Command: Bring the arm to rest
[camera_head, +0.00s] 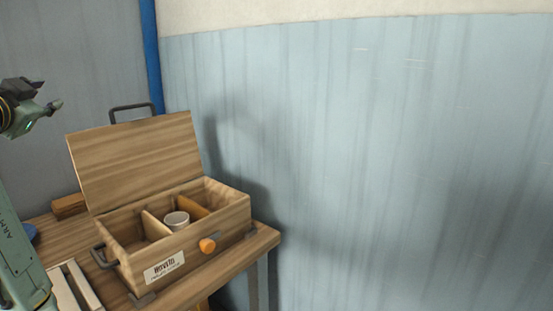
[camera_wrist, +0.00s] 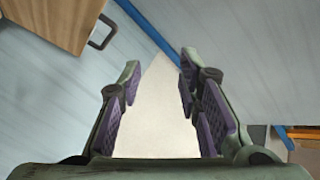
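My gripper (camera_wrist: 160,88) is open in the wrist view, with its purple-padded fingers apart and nothing between them. In the head view, part of my arm (camera_head: 18,112) is at the left edge, raised above the table and left of the wooden box. The fingers cannot be made out clearly there.
A wooden box (camera_head: 209,254) with its lid (camera_head: 137,158) up stands on a wooden table (camera_head: 254,252). A round silver-topped container (camera_head: 177,220) sits among its dividers. A blue pipe (camera_head: 150,55) runs up the wall behind. The right side is clear.

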